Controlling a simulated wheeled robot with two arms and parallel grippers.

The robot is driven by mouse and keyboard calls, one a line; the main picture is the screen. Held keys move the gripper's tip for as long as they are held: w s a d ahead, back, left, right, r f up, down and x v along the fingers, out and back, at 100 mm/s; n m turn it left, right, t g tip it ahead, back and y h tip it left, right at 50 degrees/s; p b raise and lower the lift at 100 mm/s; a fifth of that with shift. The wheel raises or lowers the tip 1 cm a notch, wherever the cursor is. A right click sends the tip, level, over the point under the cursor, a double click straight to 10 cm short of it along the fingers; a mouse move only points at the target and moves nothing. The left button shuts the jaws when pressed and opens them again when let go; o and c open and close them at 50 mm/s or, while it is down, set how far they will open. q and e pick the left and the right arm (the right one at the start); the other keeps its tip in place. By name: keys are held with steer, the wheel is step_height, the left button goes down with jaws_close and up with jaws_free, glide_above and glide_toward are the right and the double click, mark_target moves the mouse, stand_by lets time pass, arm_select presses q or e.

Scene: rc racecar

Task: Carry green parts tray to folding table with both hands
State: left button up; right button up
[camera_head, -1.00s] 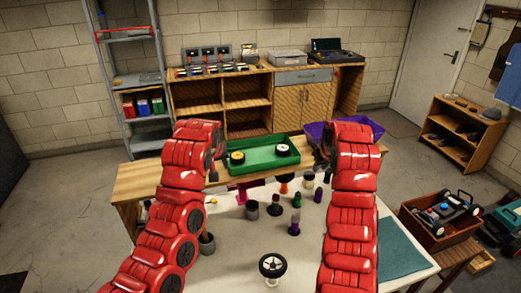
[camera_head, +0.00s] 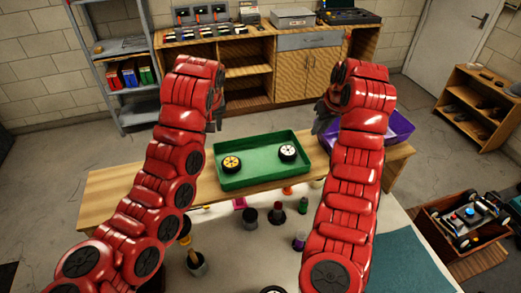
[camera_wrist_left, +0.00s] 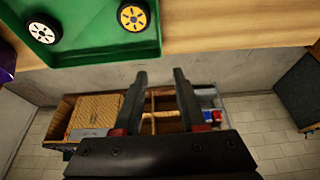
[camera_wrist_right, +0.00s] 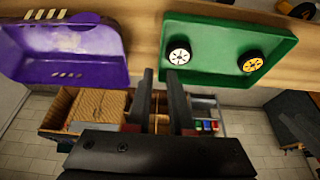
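The green parts tray (camera_head: 262,168) lies flat on a wooden-topped table (camera_head: 130,185), with a yellow-hubbed wheel (camera_head: 231,163) and a white-hubbed wheel (camera_head: 287,153) in it. It also shows in the left wrist view (camera_wrist_left: 95,42) and right wrist view (camera_wrist_right: 215,68). My left gripper (camera_head: 215,118) is beyond the tray's far left corner, apart from it. My right gripper (camera_head: 322,120) is by its far right corner, partly hidden by my arm. Both grippers show a gap between their fingers and hold nothing. I cannot tell which table is the folding one.
A purple bin (camera_head: 395,130) sits right of the tray, behind my right arm. A pale table (camera_head: 245,260) nearer me carries several small cups and parts. A wooden cabinet (camera_head: 310,68) stands at the back wall. A crate with a car (camera_head: 465,222) is at right.

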steer(key=s+r, duration=0.1)
steer(key=s, duration=0.1)
arm_select(q)
steer(key=x, duration=0.7)
steer(key=shift+s+f, duration=0.15)
steer(key=shift+s, duration=0.25)
arm_select(e)
glide_toward(305, 153)
steer(key=shift+w+f, duration=0.15)
steer(key=shift+f, duration=0.3)
arm_select(q)
steer(key=x, duration=0.9)
steer(key=shift+w+f, duration=0.15)
steer(key=shift+f, duration=0.05)
arm_select(e)
steer(key=x, duration=0.9)
steer(key=shift+w+f, duration=0.2)
arm_select(q)
steer(key=shift+c, duration=1.1)
arm_select(e)
steer(key=shift+c, duration=1.1)
arm_select(q)
jaws_close()
arm_select(e)
jaws_close()
steer(key=shift+r, duration=0.1)
